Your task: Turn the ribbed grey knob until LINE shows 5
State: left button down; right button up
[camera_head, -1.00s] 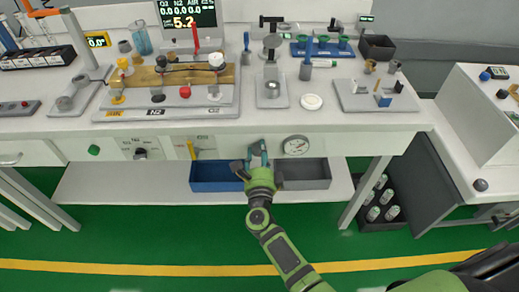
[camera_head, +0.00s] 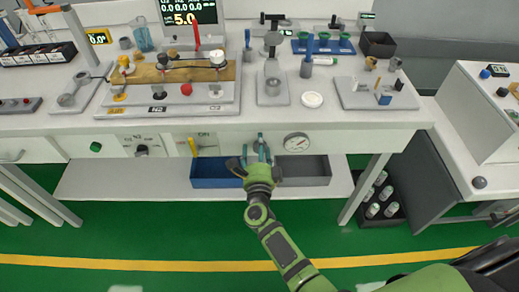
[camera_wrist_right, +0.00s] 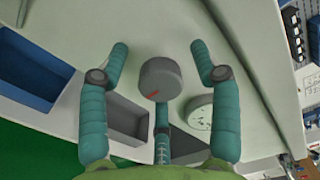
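The grey knob (camera_wrist_right: 160,78) with a red mark sits on the pale front panel in the right wrist view. My right gripper (camera_wrist_right: 160,62) is open around it: its fingers stand to the left and right with gaps, and a third finger is below. Ribs cannot be made out. In the head view my right gripper (camera_head: 257,155) is at the panel and mostly hides the knob. The display (camera_head: 188,12) at the top shows a large yellow 5.0; its label is too small to read surely. My left gripper is not in view.
A round gauge (camera_head: 297,142) is just right of the knob. A yellow lever (camera_head: 193,146) and a dark selector knob (camera_head: 141,150) are to the left. A blue bin (camera_head: 213,173) and a grey bin (camera_head: 305,172) sit below, close to my right gripper.

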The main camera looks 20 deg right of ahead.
jog(key=shift+s+d+f, duration=0.15)
jog(key=shift+s+f, duration=0.05)
jog(key=shift+f, duration=0.05)
jog(key=v, duration=1.1)
jog(key=shift+s+a, duration=0.25)
jog(key=shift+s, duration=0.1)
jog(key=shift+r, duration=0.15)
